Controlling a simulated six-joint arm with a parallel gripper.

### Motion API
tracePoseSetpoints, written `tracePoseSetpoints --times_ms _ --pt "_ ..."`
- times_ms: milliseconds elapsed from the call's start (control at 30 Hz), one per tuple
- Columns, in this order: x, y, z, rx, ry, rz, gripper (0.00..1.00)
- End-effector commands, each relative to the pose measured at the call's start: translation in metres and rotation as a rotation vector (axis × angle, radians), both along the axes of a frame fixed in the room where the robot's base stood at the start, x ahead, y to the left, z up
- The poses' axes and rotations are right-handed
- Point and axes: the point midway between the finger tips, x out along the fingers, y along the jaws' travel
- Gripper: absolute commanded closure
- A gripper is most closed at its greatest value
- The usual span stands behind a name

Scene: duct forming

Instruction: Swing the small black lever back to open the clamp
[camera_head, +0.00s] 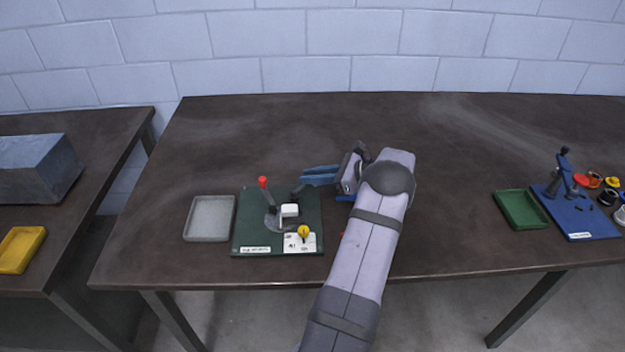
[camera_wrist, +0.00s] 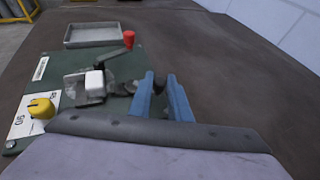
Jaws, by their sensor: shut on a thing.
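The clamp (camera_head: 272,218) stands on a dark green board (camera_head: 248,236), with an upright arm that ends in a red knob (camera_head: 263,182). In the wrist view the red knob (camera_wrist: 129,38) is at the top and a white block (camera_wrist: 95,82) sits in the clamp's grey part. The small black lever (camera_wrist: 124,88) reaches from the clamp toward my blue fingers. My gripper (camera_head: 304,177) comes in from the right, at the board's back right corner. In the wrist view my gripper (camera_wrist: 162,82) is shut on the lever's end, which the fingers mostly hide.
A grey tray (camera_head: 208,219) lies left of the board. A yellow knob (camera_head: 304,232) on a white plate is at the board's front right. A green tray (camera_head: 521,209) and a blue board (camera_head: 575,222) with several small parts are far right. The table behind is clear.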

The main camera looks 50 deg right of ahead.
Motion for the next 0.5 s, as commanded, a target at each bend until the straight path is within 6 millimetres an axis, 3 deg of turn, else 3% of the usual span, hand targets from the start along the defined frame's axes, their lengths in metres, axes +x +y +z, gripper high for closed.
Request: tracePoseSetpoints --times_ms 500 --pt "0.0097 -0.0025 0.0012 -0.004 -0.003 0.154 1.0"
